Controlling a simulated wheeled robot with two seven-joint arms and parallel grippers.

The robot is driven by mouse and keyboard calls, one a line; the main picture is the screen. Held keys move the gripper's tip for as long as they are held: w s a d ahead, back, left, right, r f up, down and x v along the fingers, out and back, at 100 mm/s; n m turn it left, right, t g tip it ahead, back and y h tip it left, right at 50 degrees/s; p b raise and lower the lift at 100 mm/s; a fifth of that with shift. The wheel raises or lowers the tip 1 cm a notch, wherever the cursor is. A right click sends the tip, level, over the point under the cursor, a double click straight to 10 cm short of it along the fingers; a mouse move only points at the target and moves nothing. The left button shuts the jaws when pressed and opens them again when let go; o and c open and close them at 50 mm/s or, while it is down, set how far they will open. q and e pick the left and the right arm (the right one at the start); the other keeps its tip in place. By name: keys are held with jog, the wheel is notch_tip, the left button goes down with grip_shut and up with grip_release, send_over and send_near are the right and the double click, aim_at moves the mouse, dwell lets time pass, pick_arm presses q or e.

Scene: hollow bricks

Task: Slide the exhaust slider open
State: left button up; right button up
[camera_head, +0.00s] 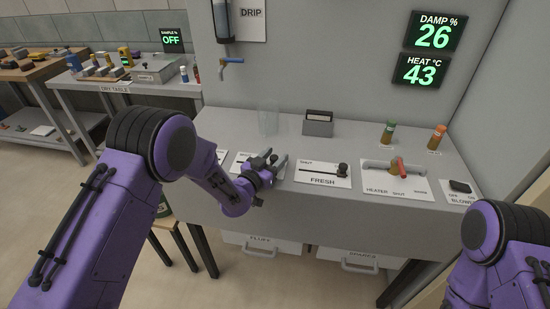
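My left gripper (273,158) is over a white slider plate (240,156) on the grey bench, left of the plate marked FRESH. Its two fingers point away from me and stand apart. A small dark knob shows between or just behind the fingertips; I cannot tell whether they touch it. The gripper and wrist hide most of this plate and its label, so I cannot read whether it says exhaust. My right arm shows at the lower right, but its gripper is out of view.
The FRESH slider (323,173) has its black knob at the right end. Right of it are the heater panel (398,180) with a red-tipped lever and the blower switch (460,187). A clear glass (268,119), a dark-topped box (318,123) and two small bottles stand behind.

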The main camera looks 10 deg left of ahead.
pick_arm(q)
jog(key=b+v, duration=0.3)
jog(key=v, duration=0.7)
jog(key=shift+s, duration=0.3)
